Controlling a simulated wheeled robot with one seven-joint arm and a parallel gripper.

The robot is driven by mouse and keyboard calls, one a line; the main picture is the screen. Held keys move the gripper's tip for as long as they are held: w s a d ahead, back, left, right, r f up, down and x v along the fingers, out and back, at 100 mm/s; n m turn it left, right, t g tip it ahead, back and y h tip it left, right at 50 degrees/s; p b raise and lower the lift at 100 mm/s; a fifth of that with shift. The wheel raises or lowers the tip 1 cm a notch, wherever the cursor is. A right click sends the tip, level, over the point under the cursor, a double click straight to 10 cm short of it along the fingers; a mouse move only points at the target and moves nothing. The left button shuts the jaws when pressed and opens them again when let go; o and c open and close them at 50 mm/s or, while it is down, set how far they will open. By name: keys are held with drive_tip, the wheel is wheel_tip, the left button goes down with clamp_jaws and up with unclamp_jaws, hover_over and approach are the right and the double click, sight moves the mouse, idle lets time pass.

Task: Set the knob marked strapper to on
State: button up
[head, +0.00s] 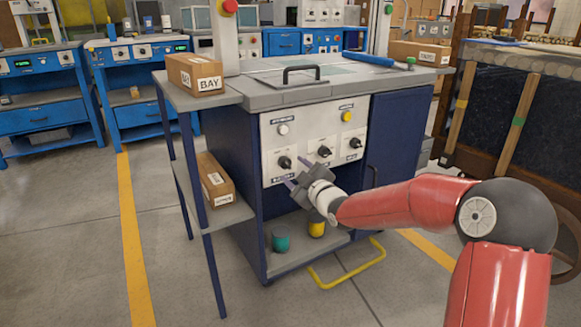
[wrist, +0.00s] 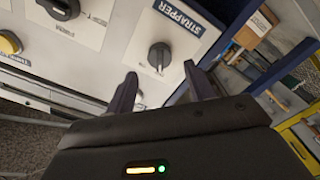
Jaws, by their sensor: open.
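The strapper knob (wrist: 159,57) is a dark round knob with a raised grip bar on a white plate. Its label (wrist: 178,17) reads STRAPPER. In the head view it appears to be the leftmost knob (head: 284,162) of the row on the cabinet's white panel (head: 313,132). The on and off marks are too small to read. My gripper (head: 295,174) is open and empty, just in front of and below that knob. In the wrist view, the knob lies ahead between the two fingertips (wrist: 160,73), with no contact visible.
A middle knob (head: 323,152) and a right knob (head: 355,143) share the row. Above them are a white button (head: 283,129) and a yellow button (head: 347,116). A side shelf holds cardboard boxes (head: 195,74). A yellow handle (head: 347,265) juts out low in front.

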sight(289, 165)
drive_tip(key=shift+x, duration=2.15)
drive_tip(key=c, duration=1)
drive_tip(key=shift+m, duration=0.4)
drive_tip(key=m, duration=0.5)
drive_tip(key=shift+d, duration=0.1)
drive_tip(key=m, duration=0.6)
drive_tip(key=shift+w, duration=0.1)
